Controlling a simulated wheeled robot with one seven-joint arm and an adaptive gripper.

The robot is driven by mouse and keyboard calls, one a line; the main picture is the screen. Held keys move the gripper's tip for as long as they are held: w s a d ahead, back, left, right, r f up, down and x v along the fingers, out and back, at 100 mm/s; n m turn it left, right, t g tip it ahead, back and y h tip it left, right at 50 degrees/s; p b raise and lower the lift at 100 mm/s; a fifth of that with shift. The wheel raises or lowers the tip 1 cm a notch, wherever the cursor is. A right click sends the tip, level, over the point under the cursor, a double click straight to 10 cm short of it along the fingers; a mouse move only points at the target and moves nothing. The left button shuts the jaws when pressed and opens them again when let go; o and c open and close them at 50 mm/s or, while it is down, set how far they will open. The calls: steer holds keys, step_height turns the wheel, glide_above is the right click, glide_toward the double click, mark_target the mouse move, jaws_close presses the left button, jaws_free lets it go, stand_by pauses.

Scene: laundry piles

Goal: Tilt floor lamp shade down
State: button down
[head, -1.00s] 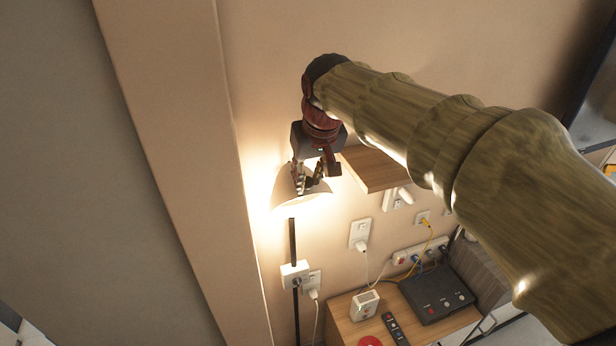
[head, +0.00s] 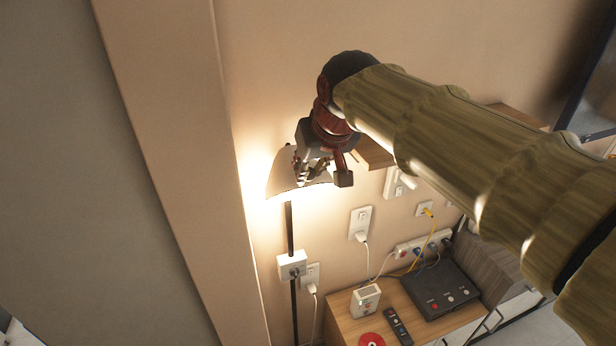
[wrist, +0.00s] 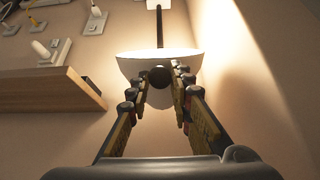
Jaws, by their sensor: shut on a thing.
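The floor lamp's shade (head: 284,176) glows near the wall, at the top of a thin dark pole (head: 291,228). In the head view the shade looks tilted, with its lower edge sloping. My gripper (head: 308,172) is at the shade's upper right side, and its fingers overlap the shade. In the wrist view the pale shade (wrist: 190,62) lies just beyond the fingertips. A dark round knob (wrist: 159,77) sits between my fingers (wrist: 160,88), which are closed around it. The fingers partly hide the shade's middle.
A wooden wall shelf (head: 374,154) is close to the right of my gripper; it also shows at left in the wrist view (wrist: 50,92). Wall sockets (head: 360,223) and a wooden cabinet (head: 345,328) with a black box (head: 438,290) are below. A wall edge (head: 170,150) stands left.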

steer(key=s+f+t+b, duration=0.2)
steer(key=f+b, duration=0.8)
steer(key=b, duration=0.4)
steer(key=s+d+f+t+y+b, duration=0.1)
steer(key=s+f+t+b, duration=0.1)
steer(key=f+b, duration=0.9)
steer(key=shift+s+d+t+b, duration=0.2)
steer(key=shift+t+b, duration=0.2)
steer(key=shift+b, duration=1.15)
steer(key=shift+f, duration=0.1)
steer(key=c, duration=2)
jaws_free()
steer(key=shift+c, duration=0.2)
steer(key=shift+o, duration=1.4)
steer(key=shift+w+a+y, duration=0.1)
steer(key=shift+a+y, duration=0.05)
steer(key=shift+y, duration=0.15)
steer(key=shift+o, duration=0.9)
steer(key=shift+r, duration=0.4)
steer(key=shift+r, duration=0.1)
